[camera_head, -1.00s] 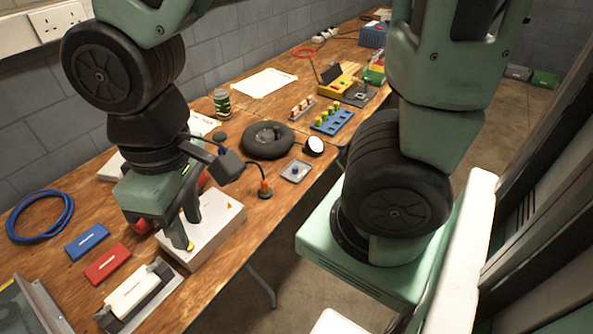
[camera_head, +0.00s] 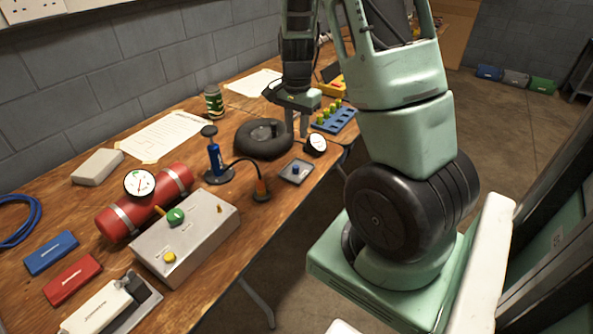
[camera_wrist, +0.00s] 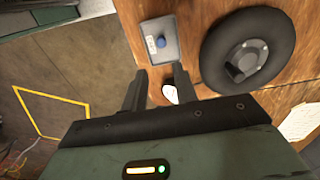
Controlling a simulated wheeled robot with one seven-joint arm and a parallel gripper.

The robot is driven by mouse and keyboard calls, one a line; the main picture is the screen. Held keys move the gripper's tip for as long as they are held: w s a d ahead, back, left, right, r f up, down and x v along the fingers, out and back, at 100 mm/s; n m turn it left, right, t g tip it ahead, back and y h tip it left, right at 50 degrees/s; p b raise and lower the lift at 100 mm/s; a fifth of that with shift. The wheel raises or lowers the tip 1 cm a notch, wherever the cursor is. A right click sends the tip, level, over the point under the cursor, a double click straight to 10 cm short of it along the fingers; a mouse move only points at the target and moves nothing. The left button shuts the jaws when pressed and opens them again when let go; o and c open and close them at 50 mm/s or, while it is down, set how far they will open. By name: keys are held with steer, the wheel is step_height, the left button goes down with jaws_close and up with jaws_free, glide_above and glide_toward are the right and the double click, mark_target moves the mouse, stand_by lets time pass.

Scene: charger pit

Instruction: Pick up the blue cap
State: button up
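The blue cap (camera_head: 296,169) is a small round piece on a small grey tray (camera_head: 303,179), near the table's front edge. In the wrist view the cap (camera_wrist: 160,42) shows beyond my fingertips, on the tray (camera_wrist: 146,28). My gripper (camera_head: 297,130) is above the table, beyond the tray in the head view, near the black tyre and the round gauge. In the wrist view its two fingers (camera_wrist: 158,76) are apart with nothing held between them. The white-faced gauge (camera_wrist: 170,92) shows below, between the fingers.
A black tyre (camera_head: 252,146) lies left of the tray. A blue pump (camera_head: 215,160) with a hose, a red cylinder (camera_head: 118,217) and a metal box with knobs (camera_head: 203,245) stand further left. A blue rack (camera_head: 338,122) stands behind the gauge (camera_head: 317,144).

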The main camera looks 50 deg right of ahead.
mark_target(295, 166)
step_height(295, 166, down, 12)
steer(key=shift+w+a+f+b, duration=0.1)
steer(key=shift+w+f+b, duration=0.05)
steer(key=shift+b, duration=0.2)
jaws_close()
